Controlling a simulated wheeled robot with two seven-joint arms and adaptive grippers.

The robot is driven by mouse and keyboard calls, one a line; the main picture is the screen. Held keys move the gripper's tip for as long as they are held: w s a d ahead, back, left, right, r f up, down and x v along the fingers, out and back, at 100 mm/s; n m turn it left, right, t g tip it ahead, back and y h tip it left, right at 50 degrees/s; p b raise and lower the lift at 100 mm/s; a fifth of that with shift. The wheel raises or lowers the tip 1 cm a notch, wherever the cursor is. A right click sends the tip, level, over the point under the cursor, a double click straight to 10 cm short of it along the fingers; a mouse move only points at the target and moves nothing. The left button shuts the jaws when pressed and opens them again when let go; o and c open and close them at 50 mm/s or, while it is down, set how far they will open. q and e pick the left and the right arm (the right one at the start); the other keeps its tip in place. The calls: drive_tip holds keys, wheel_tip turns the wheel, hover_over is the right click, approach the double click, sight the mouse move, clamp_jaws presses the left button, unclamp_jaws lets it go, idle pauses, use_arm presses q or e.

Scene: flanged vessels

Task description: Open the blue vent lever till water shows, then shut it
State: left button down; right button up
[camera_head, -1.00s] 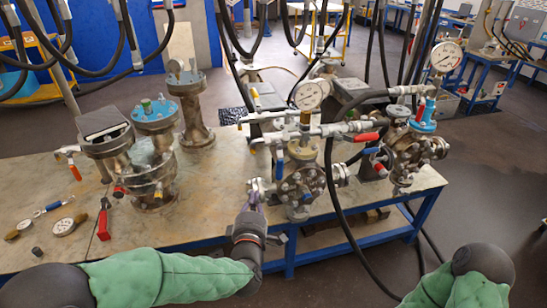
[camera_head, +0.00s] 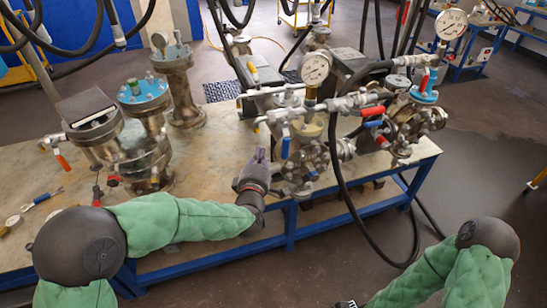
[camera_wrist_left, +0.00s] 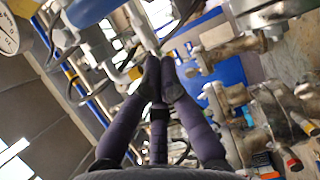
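A blue lever (camera_head: 285,147) hangs on the left side of the middle flanged vessel (camera_head: 308,165), below a pressure gauge (camera_head: 316,68). Another blue lever (camera_head: 374,123) sits further right, so I cannot tell which one is the vent lever. My left gripper (camera_head: 259,156) points up, left of and below the first lever, apart from it. In the left wrist view its dark fingers (camera_wrist_left: 160,75) come together at the tips with nothing clear between them, close under a pale metal rod (camera_wrist_left: 142,25). Only a scrap of my right gripper (camera_head: 345,304) shows at the bottom edge. I see no water.
Red levers (camera_head: 372,111) and a looping black hose (camera_head: 338,200) are close on the right. Another flanged vessel (camera_head: 145,100) stands left on the table (camera_head: 215,170). The tabletop between the left vessel and my left gripper is mostly clear.

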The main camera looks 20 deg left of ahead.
sight(286, 141)
use_arm(q)
drive_tip(key=shift+w+d+f, duration=0.1)
drive_tip(key=shift+w+d, duration=0.1)
drive_tip(key=shift+d, duration=0.45)
drive_tip(key=shift+w+d, duration=0.2)
drive_tip(key=shift+d, duration=0.4)
drive_tip(key=shift+w+d+f, duration=0.1)
drive_tip(key=shift+w+d, duration=0.1)
drive_tip(key=shift+d, duration=0.45)
drive_tip(key=shift+r, duration=0.1)
drive_tip(key=b, duration=0.1)
drive_tip(key=d+b, duration=0.1)
drive_tip(key=b, duration=0.1)
drive_tip(key=shift+w+d+f+n, duration=0.1)
drive_tip(key=shift+w+f+n, duration=0.1)
drive_tip(key=shift+w+n, duration=0.2)
drive_tip(key=shift+s, duration=0.1)
